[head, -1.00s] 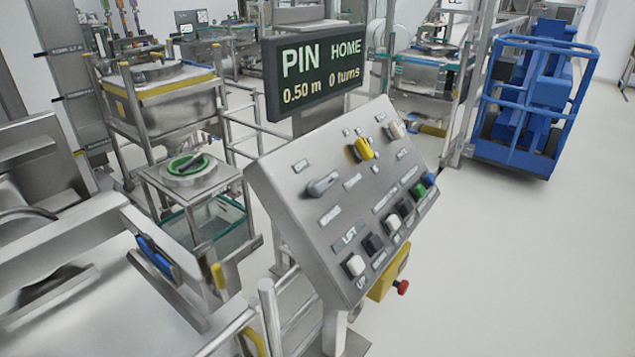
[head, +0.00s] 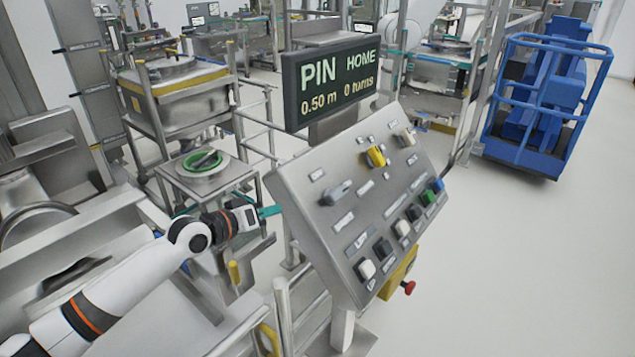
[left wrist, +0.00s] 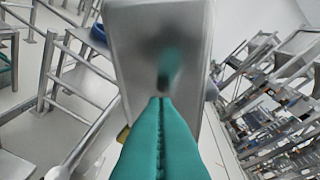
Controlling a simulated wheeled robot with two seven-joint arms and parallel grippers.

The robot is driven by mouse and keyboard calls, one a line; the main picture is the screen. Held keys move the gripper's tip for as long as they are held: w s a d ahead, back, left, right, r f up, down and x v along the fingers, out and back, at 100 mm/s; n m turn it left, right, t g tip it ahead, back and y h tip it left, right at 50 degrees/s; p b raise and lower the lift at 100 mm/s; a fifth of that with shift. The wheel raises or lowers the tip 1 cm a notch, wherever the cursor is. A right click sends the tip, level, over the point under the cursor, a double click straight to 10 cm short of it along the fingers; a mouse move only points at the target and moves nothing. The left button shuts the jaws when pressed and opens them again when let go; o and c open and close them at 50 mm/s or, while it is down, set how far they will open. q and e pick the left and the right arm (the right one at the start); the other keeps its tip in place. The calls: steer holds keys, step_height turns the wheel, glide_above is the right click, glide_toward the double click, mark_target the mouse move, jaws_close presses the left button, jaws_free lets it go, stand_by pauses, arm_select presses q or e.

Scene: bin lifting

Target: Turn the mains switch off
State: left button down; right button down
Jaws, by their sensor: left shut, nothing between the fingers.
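A tilted grey control panel (head: 318,235) stands in the middle of the head view. Its upper face has a grey rotary switch (head: 335,193) at left, a yellow one (head: 376,157) and a beige one (head: 404,138). The labels are too small to read, so I cannot tell which is the mains switch. My left gripper (head: 270,211) has teal fingers, shut and empty, close to the panel's left edge. In the left wrist view the shut fingertips (left wrist: 160,101) point at a grey panel surface (left wrist: 160,28) that carries a dark teal reflection; contact cannot be told. My right gripper is not in view.
A display (head: 338,82) above the panel reads PIN, HOME, 0.50 m, 0 turns. Several push buttons line the panel's lower edge. A yellow box with a red button (head: 409,288) hangs below. A blue cage cart (head: 520,110) stands at right; the floor there is clear.

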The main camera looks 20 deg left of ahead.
arm_select(q)
step_height(320, 180, up, 8)
steer(key=d+h, duration=0.1)
steer(key=shift+s+d, duration=0.35)
steer(key=shift+s, duration=0.1)
steer(key=shift+w+f, duration=0.1)
steer(key=b, duration=0.2)
glide_above(318, 205)
steer(key=w+a, duration=0.1)
steer(key=a, duration=0.1)
step_height(318, 205, down, 2)
steer(key=shift+f, duration=0.1)
steer(key=shift+s+d+f, duration=0.3)
steer(key=shift+d+f, duration=0.1)
steer(key=shift+f, duration=0.2)
steer(key=shift+s+d+f, duration=0.25)
steer(key=shift+d+f, duration=0.15)
steer(key=shift+f, duration=0.15)
steer(key=shift+d+f, duration=0.15)
